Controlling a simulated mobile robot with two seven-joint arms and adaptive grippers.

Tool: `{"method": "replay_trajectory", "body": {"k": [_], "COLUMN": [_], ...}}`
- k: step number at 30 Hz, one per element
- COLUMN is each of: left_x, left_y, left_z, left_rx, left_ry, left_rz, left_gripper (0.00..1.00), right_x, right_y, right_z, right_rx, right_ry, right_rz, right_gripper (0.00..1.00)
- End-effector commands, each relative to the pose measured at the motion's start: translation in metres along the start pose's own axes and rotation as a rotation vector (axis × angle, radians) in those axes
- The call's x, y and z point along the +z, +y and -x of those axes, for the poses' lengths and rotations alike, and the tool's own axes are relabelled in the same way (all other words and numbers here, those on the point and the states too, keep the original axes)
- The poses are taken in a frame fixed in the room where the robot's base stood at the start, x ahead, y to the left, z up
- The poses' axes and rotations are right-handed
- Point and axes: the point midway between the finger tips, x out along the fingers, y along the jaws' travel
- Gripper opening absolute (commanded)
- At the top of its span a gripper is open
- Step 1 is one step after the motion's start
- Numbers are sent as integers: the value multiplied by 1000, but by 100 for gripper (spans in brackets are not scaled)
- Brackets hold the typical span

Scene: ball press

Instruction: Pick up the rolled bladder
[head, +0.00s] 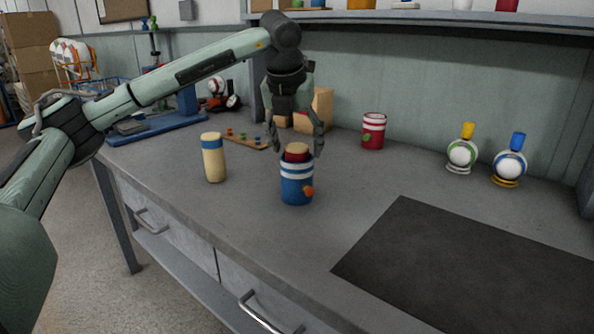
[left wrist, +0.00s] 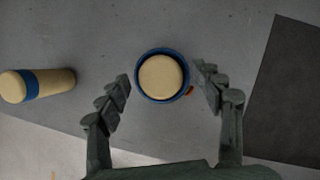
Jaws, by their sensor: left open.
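A rolled bladder (head: 296,149), cream on top with a red band, stands in a blue, white-striped canister (head: 296,191) that has an orange knob on its side. Its round cream top shows between my fingers in the left wrist view (left wrist: 161,77), inside the blue rim (left wrist: 161,100). My left gripper (head: 298,150) points down over it, open, with a finger on either side. I cannot tell whether the fingers touch anything. Another cream roll with a blue band (head: 213,160) stands on the bench to the left; it also shows in the left wrist view (left wrist: 40,84). My right gripper is out of view.
A red-and-white canister (head: 373,131) stands farther back. Two white balls, one with a yellow neck (head: 462,153) and one with a blue neck (head: 509,165), stand on rings at the right. A dark mat (head: 470,270) lies at front right. Wooden blocks (head: 321,108) stand behind the gripper.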

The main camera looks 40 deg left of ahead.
Motion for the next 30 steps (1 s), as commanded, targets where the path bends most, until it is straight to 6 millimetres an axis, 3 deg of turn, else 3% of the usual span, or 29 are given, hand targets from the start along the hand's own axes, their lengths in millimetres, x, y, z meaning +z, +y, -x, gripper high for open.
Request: {"method": "replay_trajectory", "body": {"k": [6, 21, 30], "left_x": [0, 0, 2], "left_y": [0, 0, 0], "left_z": [-1, 0, 2], "left_rx": [0, -1, -1], "left_ry": [0, -1, -1], "left_rz": [0, 0, 0], "left_gripper": [64, 4, 3], "right_x": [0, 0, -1], "right_y": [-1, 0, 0], "right_z": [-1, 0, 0], "right_rx": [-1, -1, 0], "right_ry": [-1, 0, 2], "right_rz": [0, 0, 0], "right_gripper": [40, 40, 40]}}
